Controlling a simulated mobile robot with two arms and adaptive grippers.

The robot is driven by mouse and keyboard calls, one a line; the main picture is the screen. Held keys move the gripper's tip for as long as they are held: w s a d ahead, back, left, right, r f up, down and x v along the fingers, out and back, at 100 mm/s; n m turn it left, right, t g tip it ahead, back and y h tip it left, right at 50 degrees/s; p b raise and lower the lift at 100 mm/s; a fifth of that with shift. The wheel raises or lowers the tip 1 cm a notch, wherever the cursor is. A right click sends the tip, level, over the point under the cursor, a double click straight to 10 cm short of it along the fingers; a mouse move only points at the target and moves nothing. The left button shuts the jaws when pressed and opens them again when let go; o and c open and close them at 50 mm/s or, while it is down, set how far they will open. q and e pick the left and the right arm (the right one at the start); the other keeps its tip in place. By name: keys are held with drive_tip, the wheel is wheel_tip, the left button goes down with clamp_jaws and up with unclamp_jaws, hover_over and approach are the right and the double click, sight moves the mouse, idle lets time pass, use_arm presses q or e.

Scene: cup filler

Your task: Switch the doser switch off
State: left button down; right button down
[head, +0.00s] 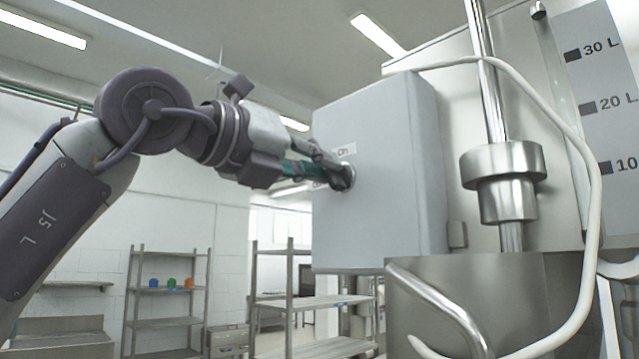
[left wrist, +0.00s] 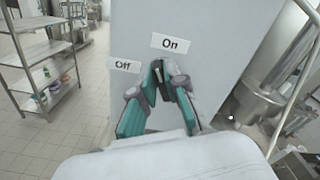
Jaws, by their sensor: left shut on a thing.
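The doser's grey control box (head: 372,180) hangs at the centre of the head view. Its face carries an "On" label (left wrist: 171,43) and an "Off" label (left wrist: 124,65) in the left wrist view. My left gripper (head: 343,178) reaches the face from the left, and it also shows in the left wrist view (left wrist: 160,75). Its teal fingers are closed together on the doser switch just below the "On" label and right of the "Off" label. The fingers hide most of the switch, so I cannot tell its exact angle. My right gripper is in neither view.
A steel tank with a volume scale (head: 597,100) and a metal rod with a collar (head: 503,165) stand right of the box. A white hose (head: 590,190) loops down there. Shelves (head: 165,285) stand far behind, at lower left.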

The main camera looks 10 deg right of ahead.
use_arm(q)
drive_tip(key=shift+w+a+f+n+b, duration=0.15)
drive_tip(key=shift+n+b, duration=1.05)
drive_tip(key=shift+n, duration=0.8)
drive_tip(key=shift+w+f+n+b, duration=0.15)
drive_tip(key=shift+n+b, duration=1.05)
drive_tip(key=shift+n, duration=0.8)
drive_tip(key=shift+a+f+n+b, duration=0.15)
drive_tip(key=shift+n+b, duration=1.05)
drive_tip(key=shift+n, duration=0.8)
drive_tip(key=c, duration=1.2)
unclamp_jaws()
drive_tip(key=v, duration=1.2)
drive_tip(key=shift+f, duration=0.1)
